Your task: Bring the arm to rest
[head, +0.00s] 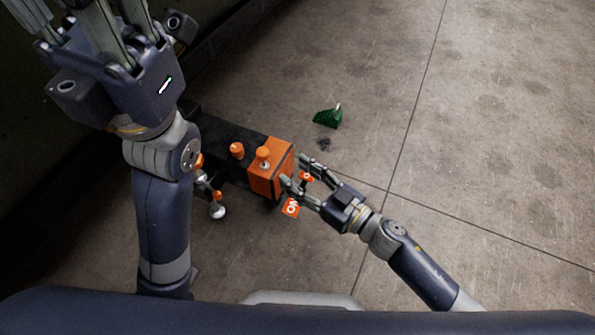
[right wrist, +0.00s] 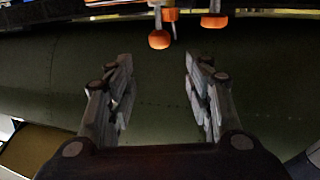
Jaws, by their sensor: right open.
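My right gripper (head: 294,171) is in the middle of the head view, beside an orange box (head: 266,181). Some orange pieces show near its fingers, and I cannot tell from this view whether they touch. In the right wrist view the same gripper (right wrist: 160,85) has its two fingers spread wide with nothing between them. My left arm fills the left of the head view, with the left gripper (head: 100,35) raised at the top left. Its fingertips are cut off by the frame edge, so its opening is unclear.
The orange box has orange knobs (head: 237,150) and joins a dark body. An orange tag with white marks (head: 291,207) is below the right gripper. A green object (head: 328,118) is on the concrete floor. A dark green riveted surface (right wrist: 160,120) fills the wrist view. Floor at right is clear.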

